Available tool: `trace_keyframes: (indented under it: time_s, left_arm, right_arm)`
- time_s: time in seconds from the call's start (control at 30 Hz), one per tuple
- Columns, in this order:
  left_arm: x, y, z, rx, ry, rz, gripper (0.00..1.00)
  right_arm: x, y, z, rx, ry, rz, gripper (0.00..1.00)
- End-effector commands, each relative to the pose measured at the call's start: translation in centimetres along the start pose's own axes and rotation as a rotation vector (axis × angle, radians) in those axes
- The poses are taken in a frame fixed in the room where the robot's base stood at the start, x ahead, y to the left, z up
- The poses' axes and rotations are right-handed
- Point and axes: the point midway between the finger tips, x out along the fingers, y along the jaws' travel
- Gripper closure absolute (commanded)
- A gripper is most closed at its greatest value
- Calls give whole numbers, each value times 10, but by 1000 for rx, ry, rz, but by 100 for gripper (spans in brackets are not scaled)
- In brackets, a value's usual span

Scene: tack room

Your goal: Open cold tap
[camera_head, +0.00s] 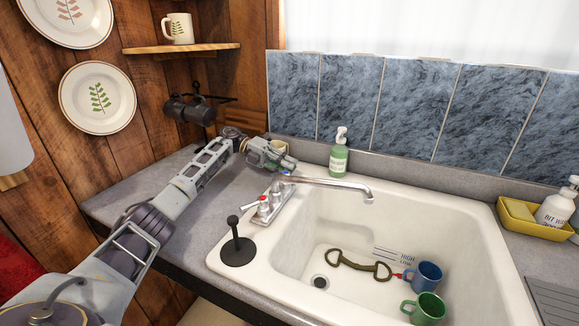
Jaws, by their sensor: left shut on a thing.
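The chrome tap (320,183) stands on the left rim of the white sink, its spout reaching right over the basin. Its red-marked handle (263,205) is at the near end of the tap base and is uncovered. A small bit of blue shows at the far end, at the cold tap handle (286,174), mostly hidden by my left gripper. My left gripper (286,164) comes in from the left, tilted down, with its fingers shut at that cold handle. No water shows from the spout. My right gripper is not in view.
A green soap bottle (339,158) stands behind the tap. A pale cup (279,146) is partly hidden behind my left gripper. A black plunger-like object (237,248) stands on the left rim. A blue mug (425,276), a green mug (426,309) and a bit (358,263) lie in the sink.

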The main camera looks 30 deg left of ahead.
Motion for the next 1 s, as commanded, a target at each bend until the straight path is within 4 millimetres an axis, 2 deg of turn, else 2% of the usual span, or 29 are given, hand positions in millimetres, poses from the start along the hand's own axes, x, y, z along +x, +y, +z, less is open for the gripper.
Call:
trace_keyframes:
  time_s: [0.17, 0.2, 0.37, 0.77, 1.0]
  left_arm:
    - [0, 2, 0, -2, 1, 2, 100]
    - [0, 2, 0, -2, 1, 2, 87]
    - [0, 1, 0, -2, 0, 1, 67]
    - [-2, 0, 0, -1, 0, 0, 67]
    - [-16, 0, 1, -1, -3, 1, 67]
  right_arm:
    - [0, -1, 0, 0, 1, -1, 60]
    - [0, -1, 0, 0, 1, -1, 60]
    - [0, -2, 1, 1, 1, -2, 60]
    - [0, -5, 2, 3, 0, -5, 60]
    - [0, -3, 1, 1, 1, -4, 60]
